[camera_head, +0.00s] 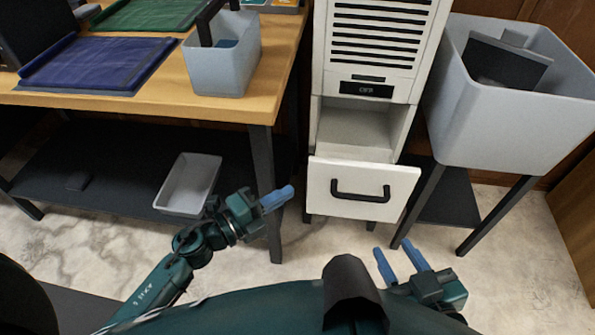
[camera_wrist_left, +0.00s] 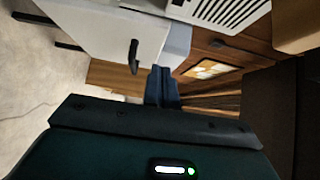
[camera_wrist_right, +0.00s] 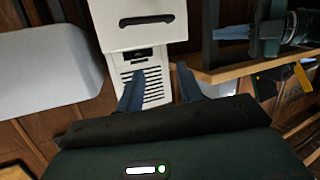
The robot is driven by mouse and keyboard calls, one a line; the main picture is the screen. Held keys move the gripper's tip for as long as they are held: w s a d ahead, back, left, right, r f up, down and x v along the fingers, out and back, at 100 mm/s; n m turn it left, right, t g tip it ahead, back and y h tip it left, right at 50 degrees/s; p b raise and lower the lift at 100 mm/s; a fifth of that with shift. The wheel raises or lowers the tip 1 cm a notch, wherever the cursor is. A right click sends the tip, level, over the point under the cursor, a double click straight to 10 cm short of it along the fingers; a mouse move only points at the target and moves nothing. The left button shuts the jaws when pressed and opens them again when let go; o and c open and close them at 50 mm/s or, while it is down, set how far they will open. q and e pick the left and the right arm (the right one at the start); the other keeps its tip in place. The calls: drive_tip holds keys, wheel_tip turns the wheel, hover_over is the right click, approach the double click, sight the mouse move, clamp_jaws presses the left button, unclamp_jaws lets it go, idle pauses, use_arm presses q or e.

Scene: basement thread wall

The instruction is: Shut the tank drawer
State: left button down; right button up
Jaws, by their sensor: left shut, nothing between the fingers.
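The tank drawer (camera_head: 362,171) is a white front with a black bar handle (camera_head: 360,190), low on the white cabinet (camera_head: 375,60). It stands pulled out, with the open bay (camera_head: 355,122) showing above and behind it. My left gripper (camera_head: 278,199) is shut and empty, left of the drawer front and apart from it. In the left wrist view the drawer front (camera_wrist_left: 112,32) lies ahead and left of the fingers (camera_wrist_left: 163,84). My right gripper (camera_head: 400,262) is open and empty, below and right of the drawer. In the right wrist view the drawer front (camera_wrist_right: 137,27) is beyond its fingers (camera_wrist_right: 159,88).
A workbench (camera_head: 180,105) stands at the left, with a grey bin (camera_head: 222,70) on top and a grey tray (camera_head: 188,184) on its lower shelf. A large grey tub (camera_head: 510,110) on dark legs stands close at the right. The floor before the drawer is clear.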

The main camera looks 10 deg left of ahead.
sight(313, 164)
use_arm(q)
drive_tip(key=shift+w+d+b, duration=0.15)
drive_tip(key=shift+w+d, duration=0.3)
drive_tip(key=shift+w, duration=0.65)
drive_tip(key=shift+w+d+b, duration=0.2)
drive_tip(key=shift+w+d, duration=0.2)
drive_tip(key=shift+w, duration=0.75)
drive_tip(key=shift+w+d+b, duration=0.15)
drive_tip(key=shift+w+d, duration=0.3)
drive_tip(key=shift+w, duration=0.65)
use_arm(e)
drive_tip(key=shift+w+a+f+t, duration=0.1)
drive_tip(key=shift+a+t, duration=0.15)
drive_tip(key=shift+t, duration=0.15)
use_arm(q)
drive_tip(key=w+b, duration=0.1)
drive_tip(key=w, duration=0.4)
use_arm(e)
drive_tip(key=shift+w+r+n+t+y, duration=0.15)
drive_tip(key=shift+r+n+t+y, duration=0.1)
drive_tip(key=shift+n+t+y, duration=0.05)
use_arm(q)
drive_tip(key=shift+s, duration=0.15)
